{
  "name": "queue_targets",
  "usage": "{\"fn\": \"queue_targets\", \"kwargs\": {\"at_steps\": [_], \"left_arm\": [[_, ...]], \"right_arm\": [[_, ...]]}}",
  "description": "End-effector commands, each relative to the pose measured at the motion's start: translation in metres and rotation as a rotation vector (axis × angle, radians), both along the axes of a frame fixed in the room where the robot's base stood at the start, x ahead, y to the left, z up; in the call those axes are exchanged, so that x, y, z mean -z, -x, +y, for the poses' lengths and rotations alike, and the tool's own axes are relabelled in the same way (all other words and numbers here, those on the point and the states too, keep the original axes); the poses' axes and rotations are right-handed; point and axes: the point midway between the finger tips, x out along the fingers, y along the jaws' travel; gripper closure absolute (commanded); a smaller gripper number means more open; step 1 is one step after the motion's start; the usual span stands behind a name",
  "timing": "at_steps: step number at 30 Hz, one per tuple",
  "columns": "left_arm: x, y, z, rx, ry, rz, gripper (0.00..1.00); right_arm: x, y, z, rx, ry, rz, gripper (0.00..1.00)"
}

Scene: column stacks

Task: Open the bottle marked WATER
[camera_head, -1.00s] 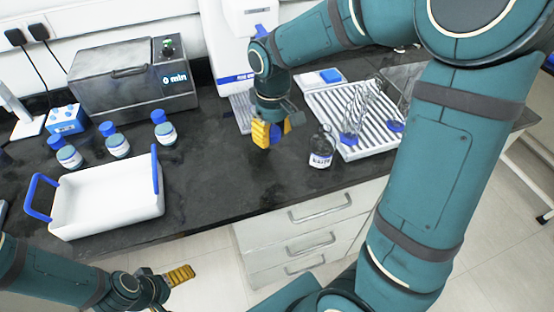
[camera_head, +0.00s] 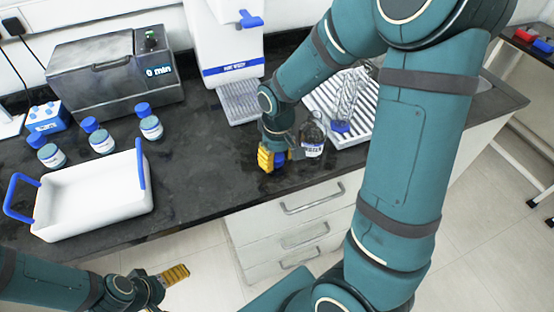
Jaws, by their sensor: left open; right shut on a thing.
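A small clear-brown bottle (camera_head: 313,138) with a white label stands upright on the dark bench, right of the middle. The label's print is too small to read surely. Its neck shows no blue cap. My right gripper (camera_head: 267,160), with yellow fingers, is low over the bench just left of the bottle. It is shut on a small blue thing (camera_head: 280,157), which looks like a cap and is partly hidden by the fingers. My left gripper (camera_head: 170,278) is open and empty, in front of the bench at the lower left.
A white tray with blue handles (camera_head: 95,215) is at the left, with several blue-capped jars (camera_head: 102,142) behind it. A heating bath (camera_head: 115,75) and a white water dispenser (camera_head: 228,40) stand at the back. A ribbed drying rack (camera_head: 350,135) with glassware is right of the bottle.

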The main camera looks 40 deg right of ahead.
Motion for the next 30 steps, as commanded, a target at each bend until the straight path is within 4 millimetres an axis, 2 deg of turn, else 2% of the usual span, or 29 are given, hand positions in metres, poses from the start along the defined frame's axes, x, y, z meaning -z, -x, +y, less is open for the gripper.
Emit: {"fn": "queue_targets", "kwargs": {"at_steps": [12, 13, 15, 25, 30], "left_arm": [[0.004, -0.001, 0.000, -0.001, 0.000, -0.002, 0.04], [0.004, -0.001, 0.000, -0.001, 0.000, -0.002, 0.04], [0.003, -0.001, 0.000, -0.001, 0.000, -0.002, 0.04], [0.002, -0.001, 0.000, -0.001, 0.000, -0.002, 0.04], [-0.005, 0.000, 0.000, 0.000, 0.000, 0.001, 0.04]], "right_arm": [[0.007, 0.000, 0.000, 0.001, 0.000, -0.001, 0.99], [0.007, 0.000, 0.000, 0.001, 0.000, -0.001, 0.46], [0.006, 0.000, 0.000, 0.001, 0.000, -0.001, 0.28], [0.004, 0.000, 0.000, 0.001, 0.000, -0.001, 0.28], [-0.013, -0.001, -0.001, 0.000, 0.000, -0.005, 0.28]]}}
